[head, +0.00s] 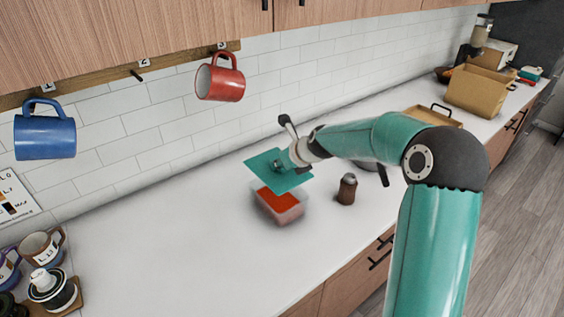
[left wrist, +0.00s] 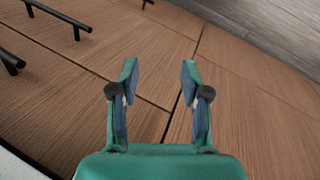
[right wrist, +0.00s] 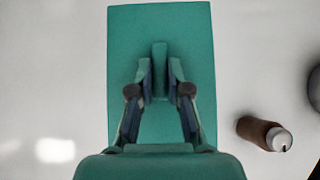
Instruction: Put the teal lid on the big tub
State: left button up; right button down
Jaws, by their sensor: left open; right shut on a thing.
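The teal lid (head: 263,165) is a flat rectangular sheet with an upright grip on top. My right gripper (head: 281,166) is shut on that grip and holds the lid over the tub. In the right wrist view the lid (right wrist: 195,40) spreads out under the fingers (right wrist: 160,80). The big tub (head: 283,213) is a clear box with red contents on the white counter. Part of it is hidden behind the lid in the head view, and it does not show in the right wrist view. My left gripper (left wrist: 158,85) is open and empty before wooden cabinet fronts.
A brown shaker (head: 347,189) stands right of the tub, also in the right wrist view (right wrist: 258,131). A red mug (head: 220,82) and blue mug (head: 45,135) hang on the wall. More mugs (head: 38,248) stand at the left. The counter (head: 160,235) left of the tub is clear.

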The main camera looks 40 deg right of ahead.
notch_tip(320, 180, down, 7)
jog(key=b, duration=0.5)
dwell(0.3)
jog(key=shift+f, duration=0.1)
dwell(0.9)
jog(key=shift+f, duration=0.25)
dwell(1.4)
jog(key=c, duration=1)
grip_release()
jog(key=shift+c, duration=0.2)
